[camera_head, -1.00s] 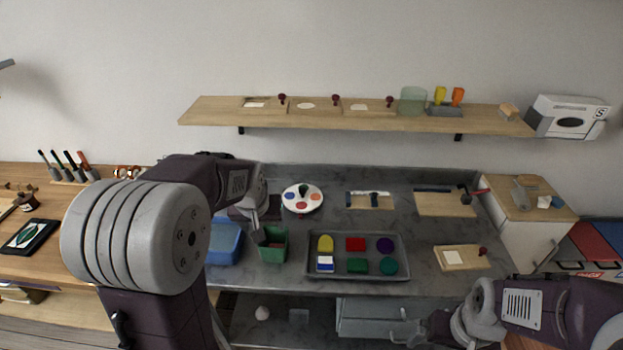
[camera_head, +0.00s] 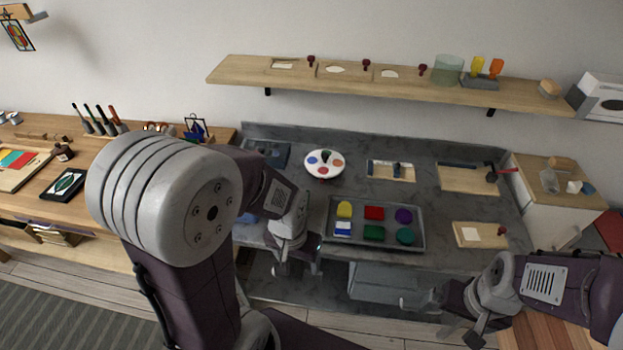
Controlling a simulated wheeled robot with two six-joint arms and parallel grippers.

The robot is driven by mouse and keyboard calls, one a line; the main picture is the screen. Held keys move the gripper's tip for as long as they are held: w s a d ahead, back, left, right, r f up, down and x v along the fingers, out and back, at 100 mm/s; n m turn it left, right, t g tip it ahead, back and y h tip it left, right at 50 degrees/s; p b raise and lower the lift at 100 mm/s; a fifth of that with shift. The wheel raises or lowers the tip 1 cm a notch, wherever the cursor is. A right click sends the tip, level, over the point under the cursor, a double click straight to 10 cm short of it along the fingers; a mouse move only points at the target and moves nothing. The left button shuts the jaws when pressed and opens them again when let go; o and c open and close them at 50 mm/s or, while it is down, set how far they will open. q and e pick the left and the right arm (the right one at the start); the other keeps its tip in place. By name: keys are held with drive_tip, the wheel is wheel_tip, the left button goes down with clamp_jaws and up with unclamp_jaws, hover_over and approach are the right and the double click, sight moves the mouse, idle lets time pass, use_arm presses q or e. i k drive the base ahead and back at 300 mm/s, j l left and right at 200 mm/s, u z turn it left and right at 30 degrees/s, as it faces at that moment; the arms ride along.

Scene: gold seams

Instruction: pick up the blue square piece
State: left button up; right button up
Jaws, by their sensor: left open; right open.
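The blue square piece (camera_head: 343,229) lies in the front left compartment of the grey tray (camera_head: 383,248), showing blue with a white patch. My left gripper (camera_head: 297,266) is open and empty, left of the tray and nearer the bench's front edge, apart from the piece. My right gripper (camera_head: 440,314) is open and empty at the lower right, in front of the bench. Other pieces in the tray are yellow (camera_head: 344,209), red (camera_head: 374,213), purple (camera_head: 404,215), green (camera_head: 374,233) and teal (camera_head: 406,236).
A white palette (camera_head: 324,164) sits behind the tray. Wooden boards (camera_head: 467,180) lie at the back right, and another board (camera_head: 480,235) lies right of the tray. A shelf (camera_head: 400,82) runs along the wall. My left arm hides much of the bench's left side.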

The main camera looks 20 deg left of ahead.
sight(343, 228)
drive_tip(key=j+u, duration=0.1)
drive_tip(key=u, duration=0.85)
drive_tip(key=j+u, duration=0.1)
drive_tip(key=u, duration=0.4)
drive_tip(key=z, duration=1.15)
drive_tip(key=i+z, duration=0.4)
drive_tip(key=i, duration=0.15)
